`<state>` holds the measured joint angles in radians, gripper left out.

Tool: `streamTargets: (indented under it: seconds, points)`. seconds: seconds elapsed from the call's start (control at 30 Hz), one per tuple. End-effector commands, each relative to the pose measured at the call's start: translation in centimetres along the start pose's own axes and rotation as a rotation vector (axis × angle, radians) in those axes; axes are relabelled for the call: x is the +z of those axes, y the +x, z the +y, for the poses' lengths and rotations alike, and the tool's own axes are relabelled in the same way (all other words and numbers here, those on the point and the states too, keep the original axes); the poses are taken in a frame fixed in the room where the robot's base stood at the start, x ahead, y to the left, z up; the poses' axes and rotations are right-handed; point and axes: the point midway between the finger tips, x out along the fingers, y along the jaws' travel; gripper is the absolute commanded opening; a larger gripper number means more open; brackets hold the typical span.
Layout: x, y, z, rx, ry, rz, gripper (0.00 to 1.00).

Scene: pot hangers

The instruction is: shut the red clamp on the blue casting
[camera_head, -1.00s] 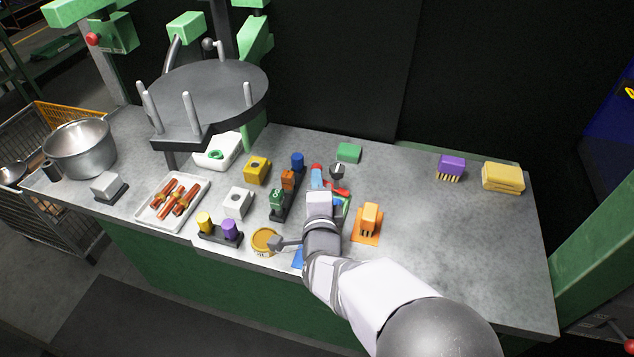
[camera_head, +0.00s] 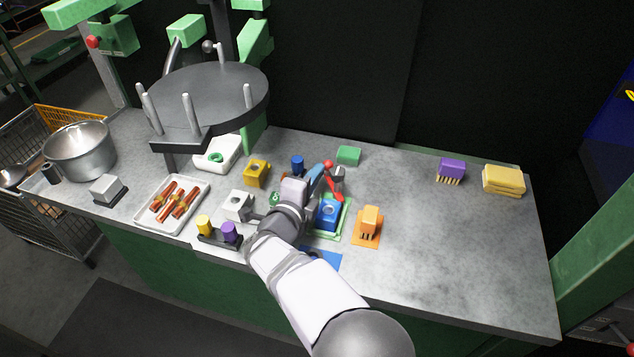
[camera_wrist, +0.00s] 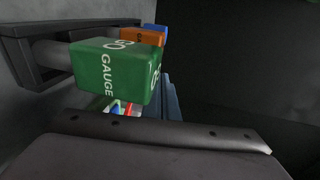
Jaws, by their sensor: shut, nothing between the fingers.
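The blue casting (camera_head: 328,214) sits in a green-edged fixture right of my wrist in the head view, partly hidden by the arm. The red clamp (camera_head: 334,187) stands at the casting's back edge. I cannot tell whether its arm presses on the casting. My gripper (camera_head: 322,169) is behind and left of the casting, near the clamp, its light-blue fingers shut and empty. I cannot tell whether it touches the clamp.
The gauge rack (camera_wrist: 40,45) is close to my gripper, with an orange block (camera_wrist: 140,38) behind the green one. A white block (camera_head: 238,205) is left of my wrist.

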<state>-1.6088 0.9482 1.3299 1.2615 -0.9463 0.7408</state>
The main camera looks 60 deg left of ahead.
Motion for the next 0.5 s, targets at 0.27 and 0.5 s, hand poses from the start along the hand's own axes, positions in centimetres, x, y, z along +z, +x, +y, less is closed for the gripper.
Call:
streamTargets:
  seconds: [0.27,0.5]
  points:
    - [-0.1,1.3,0.0,-0.001,0.001,-0.001,0.00]
    - [-0.3,2.1,-0.2,-0.001,0.000,-0.002,0.00]
